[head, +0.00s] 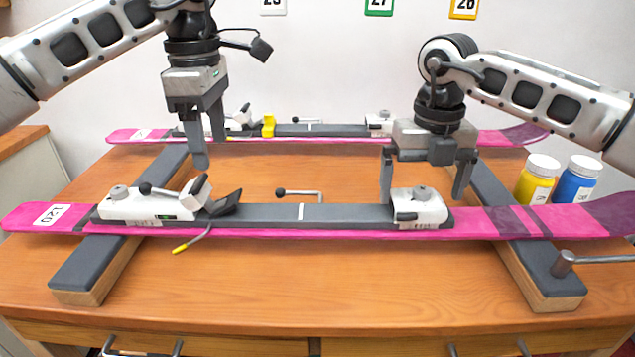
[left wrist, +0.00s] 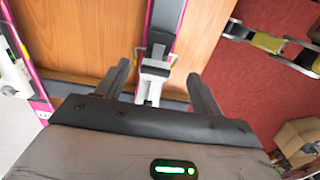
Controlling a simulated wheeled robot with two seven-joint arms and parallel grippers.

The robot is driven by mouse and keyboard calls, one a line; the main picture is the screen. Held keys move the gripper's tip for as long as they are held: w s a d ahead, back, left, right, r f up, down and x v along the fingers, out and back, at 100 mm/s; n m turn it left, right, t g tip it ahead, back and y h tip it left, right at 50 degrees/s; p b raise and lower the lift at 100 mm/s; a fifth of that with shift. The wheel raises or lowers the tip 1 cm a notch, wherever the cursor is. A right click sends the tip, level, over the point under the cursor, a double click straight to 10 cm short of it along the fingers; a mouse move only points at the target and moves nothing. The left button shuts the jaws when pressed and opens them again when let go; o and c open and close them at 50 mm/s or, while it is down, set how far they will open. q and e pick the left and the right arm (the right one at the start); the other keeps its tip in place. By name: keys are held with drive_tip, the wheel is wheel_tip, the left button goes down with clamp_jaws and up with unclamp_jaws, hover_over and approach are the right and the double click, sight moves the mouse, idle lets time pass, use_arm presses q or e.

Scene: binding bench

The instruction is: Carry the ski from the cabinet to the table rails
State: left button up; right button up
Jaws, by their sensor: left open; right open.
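A pink ski (head: 470,222) with white-and-grey bindings and a "120" label lies across the left rail (head: 75,275) and the right rail (head: 545,285). A second pink ski (head: 500,137) lies across the rails farther back. My left gripper (head: 209,152) is open and empty above the left part of the table, behind the near ski's left binding in the picture. The left wrist view shows its open fingers (left wrist: 162,85) with a white ski binding (left wrist: 153,75) between them in the picture. My right gripper (head: 424,190) is open, its fingers at either side of the near ski's right binding; contact cannot be told.
Yellow (head: 537,180) and blue (head: 577,180) bottles stand at the table's right. A metal handle (head: 565,263) sticks out at the right rail. The wooden tabletop (head: 310,280) is clear in front of the near ski. The left wrist view shows red floor (left wrist: 235,90) beside the table.

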wheel_tip(320, 180, up, 10)
drive_tip(key=shift+r, duration=0.25)
idle(0.3)
